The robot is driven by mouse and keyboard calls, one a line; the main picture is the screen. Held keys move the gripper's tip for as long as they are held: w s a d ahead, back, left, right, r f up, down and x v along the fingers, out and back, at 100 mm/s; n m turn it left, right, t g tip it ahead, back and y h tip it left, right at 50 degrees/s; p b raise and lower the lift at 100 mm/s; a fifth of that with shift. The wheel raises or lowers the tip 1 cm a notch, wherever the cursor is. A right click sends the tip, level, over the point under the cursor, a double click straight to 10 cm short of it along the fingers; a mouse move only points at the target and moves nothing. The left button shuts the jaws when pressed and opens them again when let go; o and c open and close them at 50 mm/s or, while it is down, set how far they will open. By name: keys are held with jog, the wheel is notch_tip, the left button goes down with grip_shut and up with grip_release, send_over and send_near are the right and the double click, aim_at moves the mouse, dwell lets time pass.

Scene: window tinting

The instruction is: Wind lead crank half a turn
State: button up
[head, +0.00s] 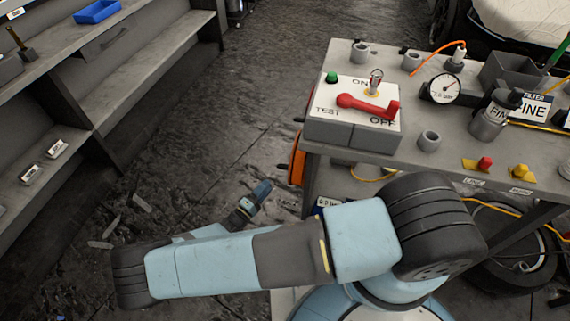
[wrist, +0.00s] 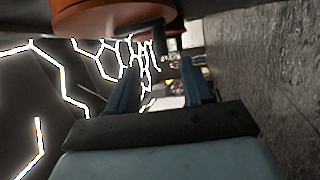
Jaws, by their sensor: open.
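An orange disc-shaped reel (head: 297,160) is mounted on the left side of the grey workbench, seen nearly edge-on in the head view. A small dark peg sticks out from it to the left. In the wrist view an orange round part (wrist: 105,14) fills the top, with a dark stubby handle (wrist: 172,40) by its right edge. I take this to be the lead crank. My gripper (head: 264,188) is left of and a little below the reel, apart from it. In the wrist view my gripper (wrist: 158,75) has its two blue fingers spread, with nothing held between them.
The workbench (head: 435,172) carries a test box (head: 352,122) with a red lever, a gauge (head: 443,88) and several small fittings. A tyre (head: 515,245) lies under it. Shelving (head: 95,120) stands at left. The dark floor (head: 260,85) between is mostly open.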

jog(key=x, duration=1.3)
jog(key=shift+w+d, duration=0.2)
jog(key=shift+w, duration=0.15)
jog(key=shift+f, duration=0.1)
grip_shut()
